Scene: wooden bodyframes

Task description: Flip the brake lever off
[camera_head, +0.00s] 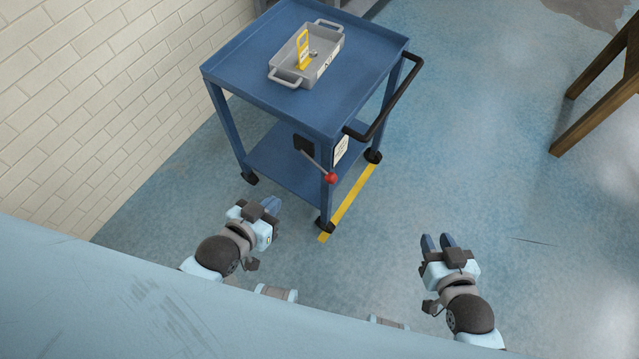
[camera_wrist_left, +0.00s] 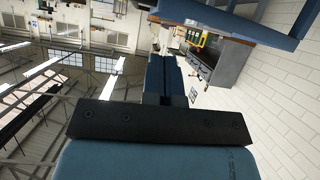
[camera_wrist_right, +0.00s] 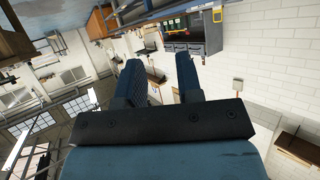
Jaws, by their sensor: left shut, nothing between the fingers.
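The brake lever (camera_head: 317,164) is a thin grey rod with a red ball knob (camera_head: 331,178). It comes out of a black mount (camera_head: 304,144) on the near side of the blue cart (camera_head: 262,77) and slants down to the right. My left gripper (camera_head: 271,205) is shut and empty, below and to the left of the knob, apart from it. Its fingers (camera_wrist_left: 172,80) are together in the left wrist view. My right gripper (camera_head: 438,241) is open and empty, to the right of the cart, with a gap between its fingers in the right wrist view (camera_wrist_right: 160,82).
A grey tray (camera_head: 282,74) with a yellow part (camera_head: 303,50) stands on the cart top. A black handle (camera_head: 394,100) juts from the cart's right side. A yellow floor strip (camera_head: 348,205) runs by the wheels. A brick wall (camera_head: 110,90) is at left; a wooden table (camera_head: 597,95) at right.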

